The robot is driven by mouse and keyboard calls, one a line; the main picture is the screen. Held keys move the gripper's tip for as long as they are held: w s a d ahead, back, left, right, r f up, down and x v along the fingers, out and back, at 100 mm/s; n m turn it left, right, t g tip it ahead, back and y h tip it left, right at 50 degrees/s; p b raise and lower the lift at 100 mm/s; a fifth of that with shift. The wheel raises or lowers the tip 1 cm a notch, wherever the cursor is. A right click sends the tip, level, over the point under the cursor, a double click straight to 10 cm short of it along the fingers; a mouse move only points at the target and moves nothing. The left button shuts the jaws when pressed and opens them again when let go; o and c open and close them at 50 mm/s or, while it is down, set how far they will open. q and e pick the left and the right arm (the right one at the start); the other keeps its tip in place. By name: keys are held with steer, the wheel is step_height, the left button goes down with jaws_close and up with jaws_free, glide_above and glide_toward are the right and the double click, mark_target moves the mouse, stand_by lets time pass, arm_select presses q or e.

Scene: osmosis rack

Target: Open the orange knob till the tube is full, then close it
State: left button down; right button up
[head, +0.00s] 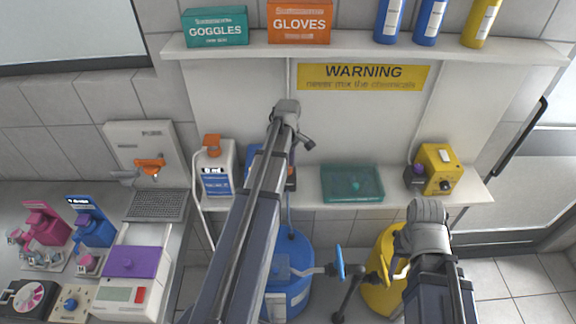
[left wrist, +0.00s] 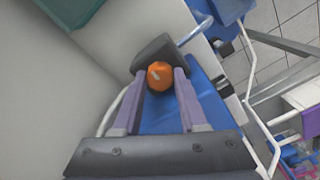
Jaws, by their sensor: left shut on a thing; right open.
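The orange knob (left wrist: 160,72) sits on a dark block of a blue device (left wrist: 212,100) in the left wrist view. My left gripper (left wrist: 160,84) has its purple fingers on either side of the knob and is shut on it. In the head view my left arm covers most of the blue device (head: 253,160) on the shelf and hides the knob and the fingers. My right gripper (head: 396,272) is open and points down in front of the yellow barrel; its fingertips are hard to make out. I cannot make out the tube's fill level.
The shelf (head: 320,197) also holds a white jug (head: 215,168), a teal tray (head: 352,184) and a yellow device (head: 437,168). Below stand a blue barrel (head: 297,292) and a yellow barrel (head: 376,296). A blue disc handle (head: 340,262) sticks out between them. Lab equipment crowds the left counter.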

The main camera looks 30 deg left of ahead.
stand_by(0.3)
arm_select(q)
steer(key=shift+c, duration=2.2)
jaws_free()
